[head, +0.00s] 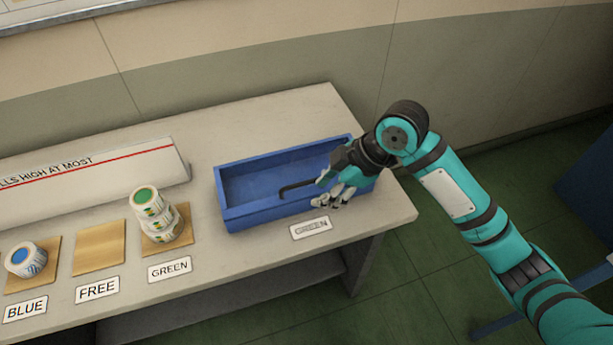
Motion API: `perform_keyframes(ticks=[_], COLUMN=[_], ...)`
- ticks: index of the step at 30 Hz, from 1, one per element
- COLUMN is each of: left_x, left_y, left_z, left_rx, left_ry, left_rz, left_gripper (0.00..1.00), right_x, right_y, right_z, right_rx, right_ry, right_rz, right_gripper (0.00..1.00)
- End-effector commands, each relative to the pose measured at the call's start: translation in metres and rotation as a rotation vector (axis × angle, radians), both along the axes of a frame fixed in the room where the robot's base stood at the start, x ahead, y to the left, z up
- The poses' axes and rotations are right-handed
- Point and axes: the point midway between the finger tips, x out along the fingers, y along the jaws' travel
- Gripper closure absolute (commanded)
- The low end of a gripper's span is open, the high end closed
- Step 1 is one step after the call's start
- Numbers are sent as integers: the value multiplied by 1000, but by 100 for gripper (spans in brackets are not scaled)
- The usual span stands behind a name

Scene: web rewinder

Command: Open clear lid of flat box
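No flat box with a clear lid can be made out in the head view. A blue open-topped bin (262,212) stands on the right part of the table, with no lid to be seen on it. My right gripper (328,190) is over the bin's right half, by its front wall, and with my wrist it hides part of that end. A thin dark hooked piece (297,186) reaches left from the gripper across the bin opening. I cannot tell whether the gripper holds it, or how far the fingers are apart. My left gripper is out of view.
The grey table (225,258) holds a stack of green-cored rolls (158,217), a blue-cored roll (26,260) and an empty wooden pad (99,249). Labels read BLUE, FREE and GREEN. A low sign (100,180) stands behind.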

Motion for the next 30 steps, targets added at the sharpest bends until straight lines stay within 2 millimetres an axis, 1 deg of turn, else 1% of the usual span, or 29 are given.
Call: perform_keyframes(ticks=[1, 3, 6, 9, 11, 13, 17, 20, 30], left_x=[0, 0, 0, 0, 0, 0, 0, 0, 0], left_y=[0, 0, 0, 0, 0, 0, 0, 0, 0], left_z=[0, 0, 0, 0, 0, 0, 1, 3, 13], left_rx=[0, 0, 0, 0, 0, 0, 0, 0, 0], left_ry=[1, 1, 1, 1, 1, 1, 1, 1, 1], left_rz=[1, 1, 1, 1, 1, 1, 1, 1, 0], left_gripper=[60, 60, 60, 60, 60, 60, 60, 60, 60], right_x=[16, 29, 42, 50, 52, 53, 54, 54, 58], right_y=[-7, -13, -22, -30, -33, -34, -31, -24, 8], right_z=[21, 44, 74, 96, 105, 110, 104, 90, 23], right_rx=[-29, -53, -75, -84, -87, -87, -87, -86, -85], right_ry=[-26, -41, -56, -65, -68, -69, -66, -66, -65], right_rz=[62, 140, 221, 270, 288, 301, 308, 308, 306], right_gripper=[66, 66, 66, 66, 66, 66, 66, 66, 66])
